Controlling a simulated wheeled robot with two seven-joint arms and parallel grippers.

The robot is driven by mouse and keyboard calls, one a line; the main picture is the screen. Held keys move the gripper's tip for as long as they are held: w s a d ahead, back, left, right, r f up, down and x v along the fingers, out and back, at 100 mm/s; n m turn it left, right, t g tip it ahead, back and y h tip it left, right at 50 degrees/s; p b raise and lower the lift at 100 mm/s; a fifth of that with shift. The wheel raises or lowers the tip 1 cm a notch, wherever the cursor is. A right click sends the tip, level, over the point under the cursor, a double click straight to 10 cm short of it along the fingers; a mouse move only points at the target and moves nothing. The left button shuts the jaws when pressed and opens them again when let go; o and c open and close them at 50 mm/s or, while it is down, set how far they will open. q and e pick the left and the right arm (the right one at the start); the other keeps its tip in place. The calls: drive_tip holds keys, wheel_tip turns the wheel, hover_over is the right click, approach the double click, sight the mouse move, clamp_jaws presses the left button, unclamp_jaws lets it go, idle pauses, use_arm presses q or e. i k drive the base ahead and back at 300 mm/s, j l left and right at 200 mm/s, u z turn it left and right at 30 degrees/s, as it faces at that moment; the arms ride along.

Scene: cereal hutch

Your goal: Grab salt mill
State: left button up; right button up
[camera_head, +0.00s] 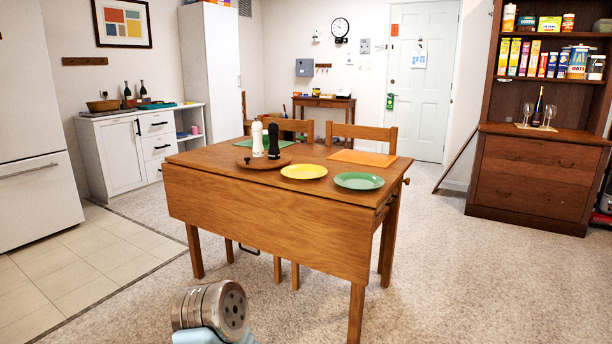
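Two mills stand upright side by side on a round wooden board (283,162) on the table (220,158). The white mill (257,139) is on the left and looks like the salt mill. The black mill (273,142) is close on its right. Nothing holds either mill. A silver, round part of one of my arms shows at the bottom, left of centre, below and in front of the table. Neither gripper's fingers are in view.
A yellow plate (304,171) and a green plate (358,180) lie right of the board. Green and orange (361,158) placemats lie behind. Chairs (362,133) stand at the far side. The table's front leaf (260,222) hangs down. Carpet is clear left and right of the table.

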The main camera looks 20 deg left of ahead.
sight(258, 150)
drive_tip(key=i+j, duration=0.2)
drive_tip(key=j, duration=0.3)
drive_tip(key=i+j+z, duration=0.1)
drive_tip(key=j, duration=0.4)
drive_tip(key=i+j, duration=0.25)
drive_tip(key=j, duration=0.3)
drive_tip(key=i+j, duration=0.15)
drive_tip(key=j, duration=0.35)
drive_tip(key=i+j+z, duration=0.1)
drive_tip(key=j, duration=0.4)
drive_tip(key=i+j, duration=0.25)
drive_tip(key=j, duration=0.3)
drive_tip(key=i+j+z, duration=0.1)
drive_tip(key=j, duration=0.45)
drive_tip(key=i+j, duration=0.15)
drive_tip(key=j, duration=0.4)
